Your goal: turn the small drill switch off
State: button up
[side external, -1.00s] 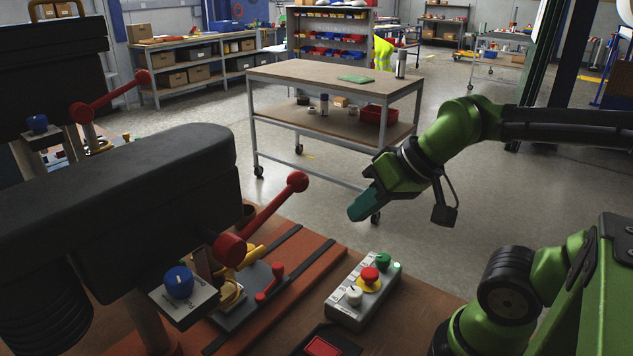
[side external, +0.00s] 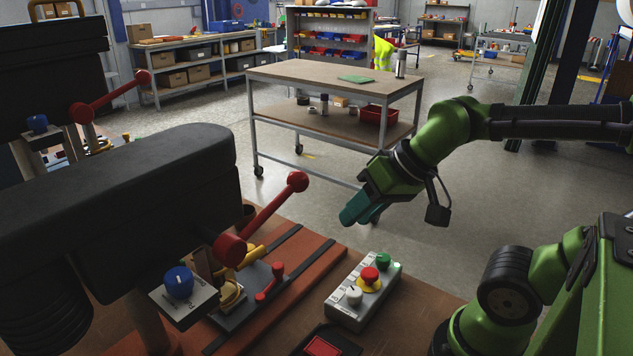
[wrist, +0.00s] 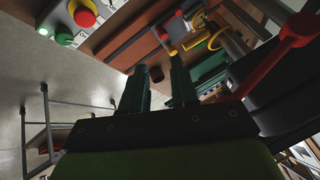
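A blue rotary knob (side external: 179,281) sits on a light grey plate on the near drill press (side external: 120,190), at the lower left of the side view. A similar blue knob (side external: 37,123) shows on another drill press behind it, at the left edge. I cannot tell which drill is the small one, and the plate markings are too small to read. My gripper (side external: 352,215) hangs in the air to the right of the near drill, above and beyond the control box, touching nothing. In the wrist view its two fingers (wrist: 158,78) are apart and empty.
A red clamp handle (side external: 270,282) is below. A wheeled table (side external: 310,78) stands behind.

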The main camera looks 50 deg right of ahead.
jog(key=shift+o, duration=1.2)
jog(key=w, duration=0.1)
jog(key=w+d+f+g, duration=0.1)
jog(key=w+g, duration=0.1)
jog(key=shift+d+f, duration=0.3)
jog(key=shift+d, duration=0.1)
jog(key=w+d+f+n+g+h, duration=0.2)
jog(key=w+d+f+n+g, duration=0.1)
jog(key=w+d+g, duration=0.15)
jog(key=n+g+h, duration=0.1)
jog(key=n+g, duration=0.3)
jog(key=g, duration=0.1)
send_near(383, 257)
jog(key=shift+t, duration=0.35)
jog(key=x, duration=0.8)
jog(key=shift+s+d+f, duration=0.1)
jog(key=shift+s+f, duration=0.15)
jog(key=shift+s, duration=0.15)
jog(key=shift+c, duration=0.3)
jog(key=c, duration=0.7)
